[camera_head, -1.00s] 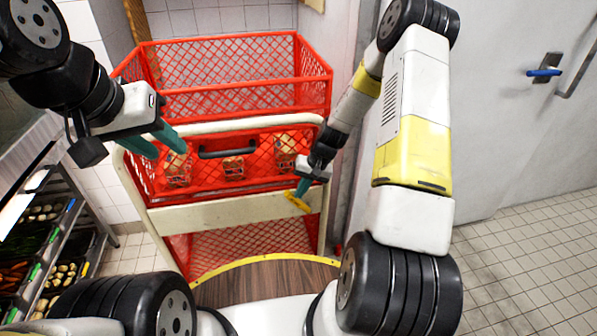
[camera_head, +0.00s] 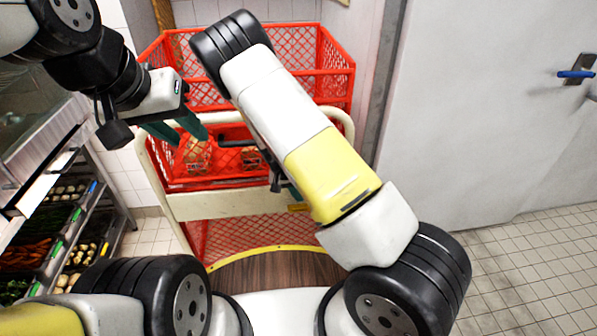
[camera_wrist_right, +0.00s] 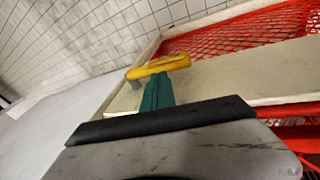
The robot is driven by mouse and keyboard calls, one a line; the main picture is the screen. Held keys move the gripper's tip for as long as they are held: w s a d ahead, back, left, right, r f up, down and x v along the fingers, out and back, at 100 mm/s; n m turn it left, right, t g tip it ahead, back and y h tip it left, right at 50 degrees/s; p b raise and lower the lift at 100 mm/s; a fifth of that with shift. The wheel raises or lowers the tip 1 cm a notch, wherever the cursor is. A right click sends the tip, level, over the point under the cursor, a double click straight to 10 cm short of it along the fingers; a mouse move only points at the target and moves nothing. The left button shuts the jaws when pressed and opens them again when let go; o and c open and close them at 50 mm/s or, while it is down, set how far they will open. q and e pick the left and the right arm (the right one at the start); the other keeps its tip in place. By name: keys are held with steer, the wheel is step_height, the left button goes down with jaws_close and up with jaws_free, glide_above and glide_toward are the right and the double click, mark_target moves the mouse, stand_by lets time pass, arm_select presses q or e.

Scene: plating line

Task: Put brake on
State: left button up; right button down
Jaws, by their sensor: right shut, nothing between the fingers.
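The brake appears as a small yellow lever (camera_wrist_right: 158,67) at the end of the cart's cream crossbar (camera_wrist_right: 220,82) in the right wrist view. A sliver of the lever (camera_head: 297,207) shows beside my right arm in the head view. My right gripper (camera_wrist_right: 157,90) is shut and empty. Its teal fingertips are right at the lever; whether they touch it I cannot tell. In the head view my right arm hides most of that gripper. My left gripper (camera_head: 190,140) is open and empty in front of the cart's upper left.
The red mesh cart (camera_head: 330,75) stands ahead, holding netted bags (camera_head: 196,155). A vegetable rack (camera_head: 75,225) is on the left. A grey door with a blue handle (camera_head: 576,74) is on the right. Tiled floor (camera_head: 530,260) is clear at the right.

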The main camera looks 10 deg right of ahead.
mark_target(295, 207)
steer(key=shift+a+f+h, duration=0.15)
steer(key=shift+a+f, duration=0.2)
steer(key=shift+f, duration=0.2)
steer(key=shift+a+f+h, duration=0.15)
steer(key=shift+a+f, duration=0.15)
steer(key=shift+f, duration=0.25)
arm_select(q)
steer(key=shift+a, duration=0.35)
arm_select(e)
steer(key=shift+a+f, duration=0.2)
steer(key=shift+f, duration=0.25)
steer(key=shift+s+a+f, duration=0.1)
steer(key=shift+f, duration=0.05)
